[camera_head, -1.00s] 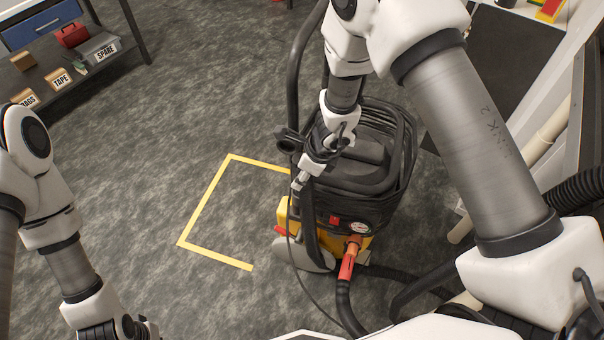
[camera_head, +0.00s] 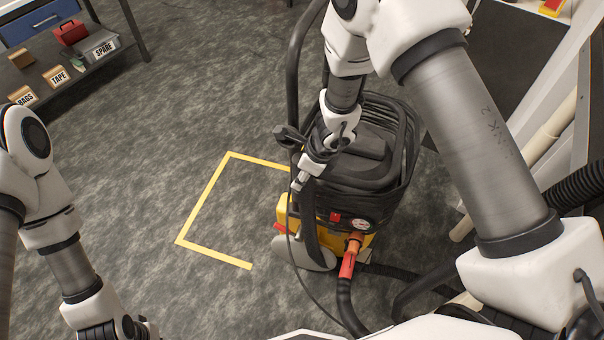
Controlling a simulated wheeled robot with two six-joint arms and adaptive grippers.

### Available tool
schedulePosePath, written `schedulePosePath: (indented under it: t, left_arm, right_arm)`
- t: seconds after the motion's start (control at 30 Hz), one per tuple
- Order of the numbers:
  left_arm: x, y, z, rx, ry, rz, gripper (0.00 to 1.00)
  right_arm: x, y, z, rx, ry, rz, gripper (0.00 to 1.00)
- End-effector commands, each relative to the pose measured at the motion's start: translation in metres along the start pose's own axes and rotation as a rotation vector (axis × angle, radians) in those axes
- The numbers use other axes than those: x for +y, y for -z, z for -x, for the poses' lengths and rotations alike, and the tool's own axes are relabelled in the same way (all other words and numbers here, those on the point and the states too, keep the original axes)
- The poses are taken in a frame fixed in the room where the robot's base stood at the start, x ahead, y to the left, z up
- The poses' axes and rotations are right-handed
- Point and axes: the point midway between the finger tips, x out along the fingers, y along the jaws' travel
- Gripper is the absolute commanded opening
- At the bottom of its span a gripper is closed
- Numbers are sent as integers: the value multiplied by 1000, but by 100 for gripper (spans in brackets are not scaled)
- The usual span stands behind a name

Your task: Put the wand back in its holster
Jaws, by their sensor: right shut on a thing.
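My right gripper (camera_head: 306,178) is at the near left side of the black and yellow extraction machine (camera_head: 372,160). It is shut on a dark part that looks like the wand (camera_head: 310,215), a black piece running down the machine's front left side. A dark knob-like end (camera_head: 290,136) sticks out left of the gripper. The wand's outline merges with the black body and hoses, so I cannot tell whether it touches the machine. I cannot make out the holster. My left gripper (camera_head: 118,328) is at the bottom left edge, cut off, away from the machine.
A yellow tape outline (camera_head: 203,203) lies on the grey carpet left of the machine. An orange-red hose connector (camera_head: 348,262) and black hoses run out at its front. A shelf (camera_head: 95,62) with labelled bins stands top left. The carpet between is clear.

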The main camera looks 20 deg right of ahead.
Motion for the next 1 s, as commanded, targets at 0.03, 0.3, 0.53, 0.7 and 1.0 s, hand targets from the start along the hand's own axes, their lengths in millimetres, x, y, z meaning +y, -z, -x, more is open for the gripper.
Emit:
schedulePosePath:
  t: [0.03, 0.3, 0.53, 0.7, 1.0]
  left_arm:
    - [0, 0, -3, 0, 0, 0, 0]
    - [0, 0, -5, 0, 0, 0, 0]
    - [0, 0, -5, 0, 0, 0, 0]
    - [0, 0, -4, 0, 0, 0, 0]
    - [0, 0, -5, 0, 0, 0, 0]
  right_arm:
    - [0, 1, -2, 0, 0, 0, 0]
    - [0, 1, -4, 0, 0, 0, 68]
    - [0, 2, -4, 0, 0, 0, 68]
    - [-1, 0, 7, -2, 2, 2, 68]
    - [-1, 0, 80, -4, 3, 1, 68]
